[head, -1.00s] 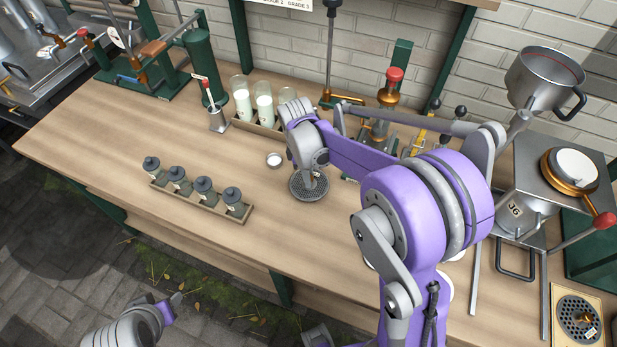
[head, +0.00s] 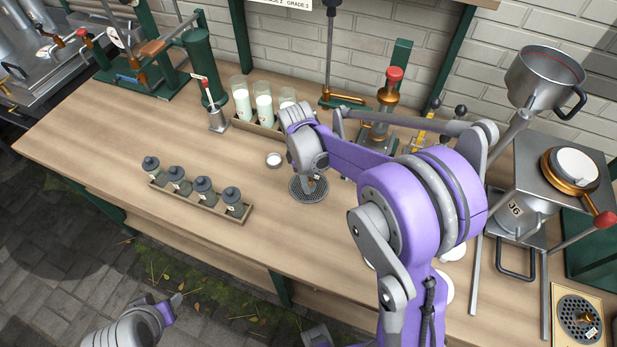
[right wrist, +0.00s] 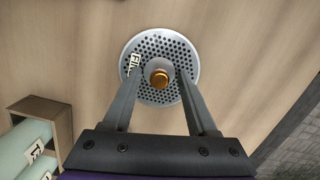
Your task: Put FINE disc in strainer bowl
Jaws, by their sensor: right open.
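The FINE disc (head: 305,194) is a round perforated metal plate lying flat on the wooden counter. In the right wrist view the disc (right wrist: 178,52) has a brass knob (right wrist: 160,78) at its centre and a small, partly readable label. My right gripper (right wrist: 161,82) is open and empty, its fingers on either side of the knob in the picture. In the head view my right gripper (head: 314,178) is just over the disc. The strainer bowl (head: 535,85), a metal bowl with a dark handle, is raised at the upper right. My left gripper (head: 174,304) is low, off the counter's front.
A rack (head: 205,208) of several dark-lidded jars stands left of the disc. A small round white-topped lid (head: 274,160) lies nearby. Milk bottles (head: 264,106) stand in a crate behind. Another perforated disc (head: 580,315) is in a tray at the lower right. The counter in front of the disc is clear.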

